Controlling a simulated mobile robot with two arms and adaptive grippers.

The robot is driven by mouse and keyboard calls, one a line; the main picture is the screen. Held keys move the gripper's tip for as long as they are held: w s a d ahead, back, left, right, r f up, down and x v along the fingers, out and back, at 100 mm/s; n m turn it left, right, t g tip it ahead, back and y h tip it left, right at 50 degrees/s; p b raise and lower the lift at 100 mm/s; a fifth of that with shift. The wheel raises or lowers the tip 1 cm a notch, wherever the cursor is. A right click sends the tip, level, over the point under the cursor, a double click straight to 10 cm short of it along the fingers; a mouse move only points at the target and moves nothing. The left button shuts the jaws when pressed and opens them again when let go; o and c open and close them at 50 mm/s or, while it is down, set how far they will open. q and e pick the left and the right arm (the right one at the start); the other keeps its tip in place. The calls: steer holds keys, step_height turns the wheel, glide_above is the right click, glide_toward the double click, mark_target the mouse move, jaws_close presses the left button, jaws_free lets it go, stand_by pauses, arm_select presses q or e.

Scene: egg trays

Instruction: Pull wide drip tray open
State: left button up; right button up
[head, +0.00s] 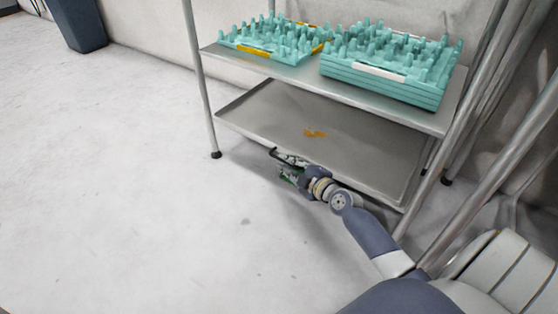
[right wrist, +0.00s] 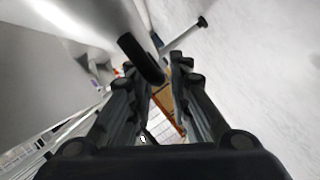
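The wide drip tray (head: 372,146) is a shallow grey metal tray low in the rack, with a yellow-orange stain on its floor. My right gripper (head: 284,164) is at the tray's front edge, left of the middle, reaching in from the lower right. In the right wrist view its two dark fingers (right wrist: 156,68) stand apart. A dark rounded bar (right wrist: 141,58) lies across the space by the fingertips; I cannot tell whether it is a handle or whether the fingers touch it. The grey surface (right wrist: 50,75) at left looks like the tray. My left gripper is not in view.
Turquoise egg trays (head: 268,38) and a stack of more (head: 385,84) stand on the shelf (head: 300,74) above. Thin metal rack legs with black feet (head: 216,154) flank the tray. The pale floor (head: 130,190) in front and to the left is clear. A dark bin (head: 80,25) stands far left.

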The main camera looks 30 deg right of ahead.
steer(key=shift+w, duration=0.15)
jaws_close()
steer(key=shift+a, duration=0.1)
